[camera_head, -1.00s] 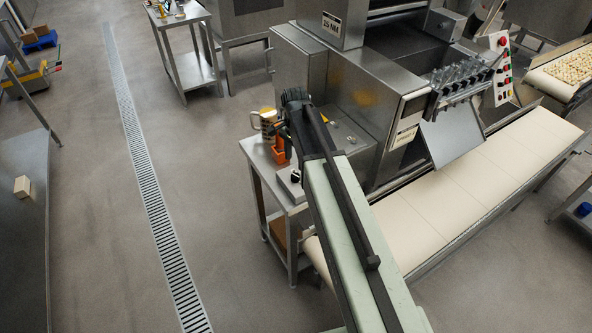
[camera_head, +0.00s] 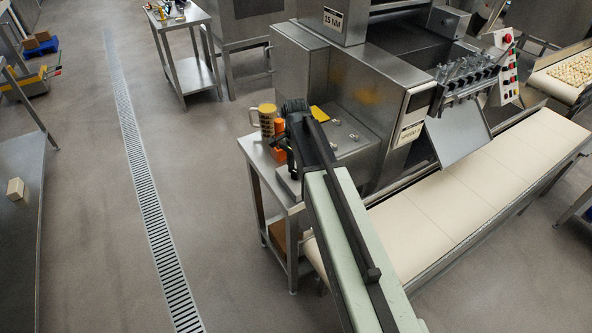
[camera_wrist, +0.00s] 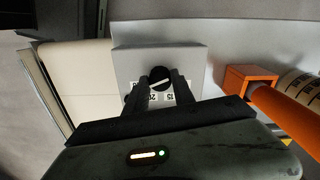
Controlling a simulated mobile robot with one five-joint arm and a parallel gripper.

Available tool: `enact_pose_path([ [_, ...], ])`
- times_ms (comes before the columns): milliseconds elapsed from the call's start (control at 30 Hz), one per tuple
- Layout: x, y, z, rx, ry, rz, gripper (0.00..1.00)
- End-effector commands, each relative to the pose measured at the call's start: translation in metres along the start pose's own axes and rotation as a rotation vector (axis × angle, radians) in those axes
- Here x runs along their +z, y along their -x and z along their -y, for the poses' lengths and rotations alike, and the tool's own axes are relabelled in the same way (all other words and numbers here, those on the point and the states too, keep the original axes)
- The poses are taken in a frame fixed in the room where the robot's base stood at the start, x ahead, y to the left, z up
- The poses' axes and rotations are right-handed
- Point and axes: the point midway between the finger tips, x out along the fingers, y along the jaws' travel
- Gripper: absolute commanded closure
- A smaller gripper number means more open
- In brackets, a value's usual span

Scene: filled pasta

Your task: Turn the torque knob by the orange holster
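The torque knob (camera_wrist: 160,73) is a round black dial with a pale pointer line, on a grey box (camera_wrist: 125,62) with number labels, in the wrist view. My gripper (camera_wrist: 162,82) is open over it, with one dark finger to each side of the dial. I cannot tell whether the fingers touch it. The orange holster (camera_wrist: 250,76) stands to the right of the box in the wrist view. In the head view the holster (camera_head: 278,156) is partly behind my gripper (camera_head: 296,170), and the knob is hidden.
A yellow item (camera_head: 319,114) lies on the machine's ledge.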

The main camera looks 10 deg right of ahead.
Motion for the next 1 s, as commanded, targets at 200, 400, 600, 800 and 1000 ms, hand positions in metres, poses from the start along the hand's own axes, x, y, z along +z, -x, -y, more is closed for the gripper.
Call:
enact_pose_path([
  [200,-0.0004,0.0000,0.0001,-0.001,0.009,0.000,1.00],
  [400,-0.0007,0.0000,0.0000,-0.001,0.075,0.000,1.00],
  [600,-0.0009,0.0000,-0.0002,-0.001,0.215,0.000,1.00],
  [800,-0.0011,0.0000,-0.0003,-0.001,0.401,0.000,1.00],
  [1000,-0.0014,0.0000,-0.0005,-0.001,0.591,-0.001,1.00],
])
